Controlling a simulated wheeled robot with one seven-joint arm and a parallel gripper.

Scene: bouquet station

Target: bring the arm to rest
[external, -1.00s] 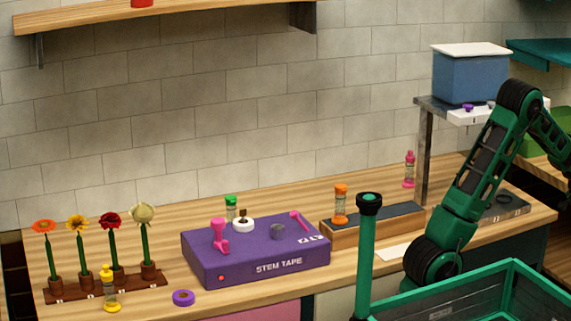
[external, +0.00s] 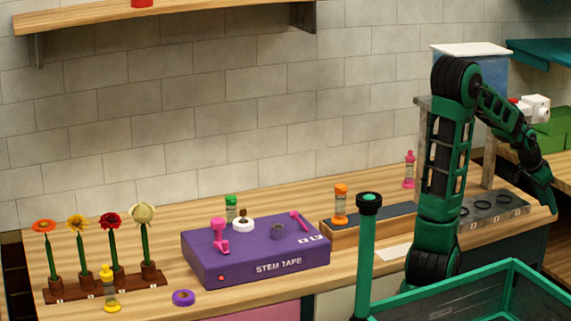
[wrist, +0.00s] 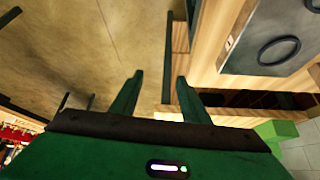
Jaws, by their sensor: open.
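My arm rises from the bench's right part in the external view, bends at a high elbow and slopes down to the right. My gripper (external: 548,206) hangs low past the right end of the bench, its fingers small and hard to make out there. In the wrist view my gripper (wrist: 158,88) shows two dark green fingers apart, with nothing between them. Behind the gap lie bare floor and the edge of a wooden surface.
A grey plate (external: 505,202) with dark rings lies close by; it also shows in the wrist view (wrist: 250,58). A blue box (external: 488,72) stands on the raised shelf behind my arm. A purple stem tape box (external: 255,250) and potted flowers (external: 147,240) are far left.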

